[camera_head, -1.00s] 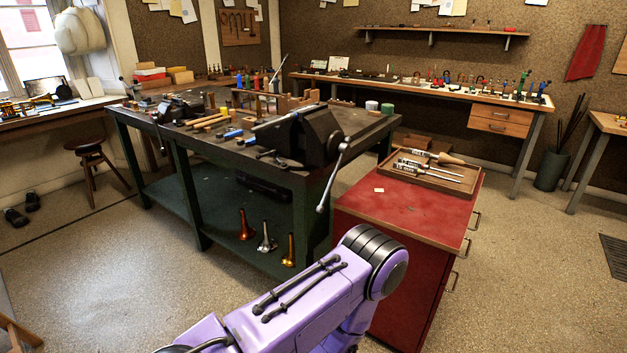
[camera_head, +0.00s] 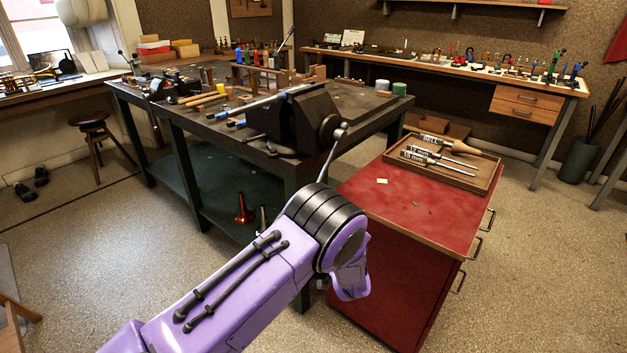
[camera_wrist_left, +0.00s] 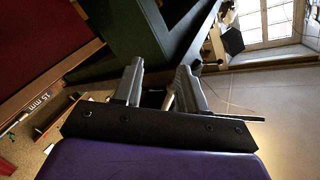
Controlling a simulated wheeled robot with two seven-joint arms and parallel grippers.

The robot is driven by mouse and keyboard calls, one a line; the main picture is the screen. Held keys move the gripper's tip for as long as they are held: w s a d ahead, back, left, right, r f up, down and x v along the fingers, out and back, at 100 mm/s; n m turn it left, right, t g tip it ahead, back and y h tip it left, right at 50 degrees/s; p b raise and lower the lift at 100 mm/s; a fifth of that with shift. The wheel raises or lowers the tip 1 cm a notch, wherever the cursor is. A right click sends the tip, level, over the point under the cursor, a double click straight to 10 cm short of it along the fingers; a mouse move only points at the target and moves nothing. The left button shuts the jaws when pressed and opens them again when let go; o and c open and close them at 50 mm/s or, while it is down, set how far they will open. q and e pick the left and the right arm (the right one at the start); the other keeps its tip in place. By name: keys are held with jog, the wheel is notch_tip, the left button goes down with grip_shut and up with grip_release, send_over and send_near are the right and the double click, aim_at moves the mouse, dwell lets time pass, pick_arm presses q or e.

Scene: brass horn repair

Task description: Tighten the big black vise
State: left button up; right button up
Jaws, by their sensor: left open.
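The big black vise (camera_head: 300,118) stands on the near right corner of the dark green workbench. Its metal handle bar (camera_head: 331,158) slants down from the screw at its right end; my left arm covers its lower part. My left gripper is hidden in the head view, where my purple arm reaches up toward the vise. In the left wrist view my left gripper (camera_wrist_left: 160,78) is open, its two grey fingers apart. A short pale metallic rod (camera_wrist_left: 169,102) shows between the fingers; I cannot tell whether it is the handle. My right gripper is not in view.
A red cabinet (camera_head: 405,215) stands right of the bench, close to my arm. A wooden tray (camera_head: 473,184) with labelled rods lies on it. Brass horn parts (camera_head: 243,209) stand on the bench's lower shelf. Open floor (camera_head: 90,260) lies at left.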

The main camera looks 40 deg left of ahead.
aim_at(327, 164)
pick_arm(q)
jog(key=w+d+r+n+g+y, duration=0.25)
jog(key=w+r, duration=0.25)
jog(key=r, duration=0.6)
jog(key=p+x, duration=0.1)
jog(key=x, duration=0.9)
jog(key=shift+w+f+g, duration=0.25)
jog(key=shift+f+g, duration=0.1)
jog(key=shift+d+r+m+h, duration=0.1)
jog(key=shift+m+h, duration=0.15)
grip_shut()
